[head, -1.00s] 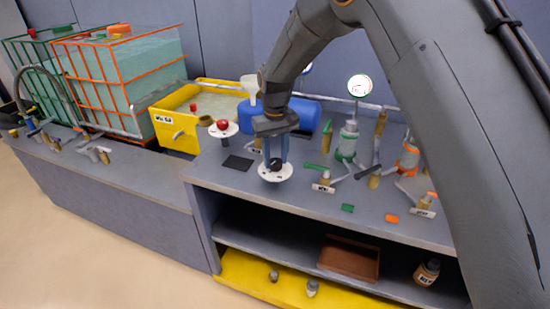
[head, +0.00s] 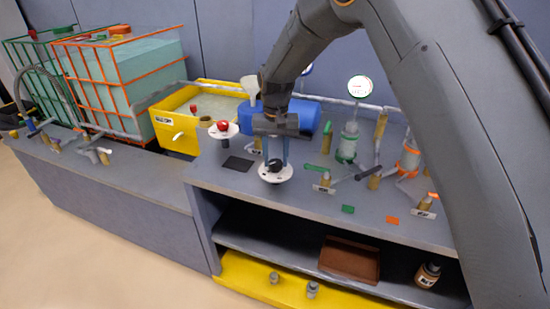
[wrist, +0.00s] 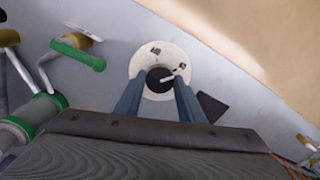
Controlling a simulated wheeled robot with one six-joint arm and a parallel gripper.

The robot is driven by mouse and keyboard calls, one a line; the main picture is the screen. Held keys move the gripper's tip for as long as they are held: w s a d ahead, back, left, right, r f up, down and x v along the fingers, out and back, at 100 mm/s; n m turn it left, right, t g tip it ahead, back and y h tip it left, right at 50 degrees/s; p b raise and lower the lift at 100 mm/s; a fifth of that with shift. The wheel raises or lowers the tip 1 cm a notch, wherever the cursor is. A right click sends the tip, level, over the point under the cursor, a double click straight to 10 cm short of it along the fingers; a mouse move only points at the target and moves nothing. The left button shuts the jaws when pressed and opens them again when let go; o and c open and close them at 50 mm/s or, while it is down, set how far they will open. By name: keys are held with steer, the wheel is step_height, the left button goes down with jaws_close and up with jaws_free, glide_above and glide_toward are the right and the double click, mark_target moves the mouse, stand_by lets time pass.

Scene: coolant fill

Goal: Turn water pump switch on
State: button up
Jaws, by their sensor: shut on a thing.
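The switch is a black knob (head: 275,166) on a white round dial (head: 276,178) at the front of the bench. My gripper (head: 276,160) points down with its blue fingers shut on the knob. In the wrist view the knob (wrist: 159,80) sits between the two fingertips. Its white pointer line points right, near one of two small dark marks on the dial (wrist: 147,58). The marks are too small to read. The fingers hide part of the dial's lower edge.
A red button on a white disc (head: 223,131) stands to the left. A dark square plate (head: 238,164) lies between. Green-banded (head: 347,145) and orange-banded (head: 409,158) fittings with valve handles crowd the right. A blue tank (head: 310,117) lies behind my gripper.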

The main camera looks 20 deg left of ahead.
mark_target(276, 162)
steer(key=o, duration=1)
steer(key=shift+o, duration=0.2)
steer(key=shift+r+b, duration=1.15)
steer(key=shift+r, duration=2.8)
